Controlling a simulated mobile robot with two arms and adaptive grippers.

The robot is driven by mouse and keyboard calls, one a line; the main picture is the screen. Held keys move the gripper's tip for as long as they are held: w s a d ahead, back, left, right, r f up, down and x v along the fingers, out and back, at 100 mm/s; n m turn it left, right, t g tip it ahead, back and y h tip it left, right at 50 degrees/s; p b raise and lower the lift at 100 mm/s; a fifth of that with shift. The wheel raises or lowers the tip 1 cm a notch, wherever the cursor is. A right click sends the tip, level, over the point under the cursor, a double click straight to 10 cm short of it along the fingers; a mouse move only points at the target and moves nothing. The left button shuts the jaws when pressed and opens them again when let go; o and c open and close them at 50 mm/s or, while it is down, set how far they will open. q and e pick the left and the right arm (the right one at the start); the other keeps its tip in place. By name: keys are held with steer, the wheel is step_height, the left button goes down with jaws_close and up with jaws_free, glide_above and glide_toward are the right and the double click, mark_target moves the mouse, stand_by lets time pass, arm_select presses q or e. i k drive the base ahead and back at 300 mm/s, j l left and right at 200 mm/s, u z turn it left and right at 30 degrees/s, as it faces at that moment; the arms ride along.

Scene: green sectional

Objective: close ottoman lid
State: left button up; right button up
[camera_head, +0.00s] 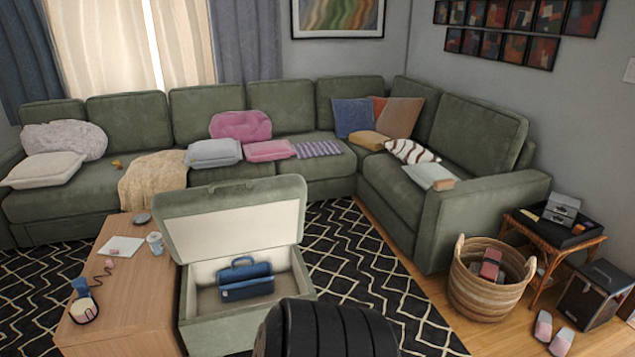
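The green ottoman (228,332) stands on the patterned rug in the lower middle of the head view. Its lid (232,225) is raised and leans back at the far side, with the pale inner face showing. A blue case with a handle (245,285) sits inside the pale-lined box, below the rim. A black ridged part, apparently of my own body, covers the ottoman's near right corner. Neither my left nor my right gripper shows in this view.
A wooden table (125,300) stands close on the ottoman's left, holding small items. The green sectional (290,190) runs behind and to the right. A wicker basket (485,290) stands at right. Rug (355,250) lies clear right of the ottoman.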

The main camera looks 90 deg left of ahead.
mark_target(235, 217)
steer(key=u, duration=3.35)
steer(key=i+j, duration=0.5)
steer(key=i, duration=0.2)
steer(key=i+j+z, duration=0.1)
steer(key=i+j, duration=0.35)
steer(key=i, duration=0.25)
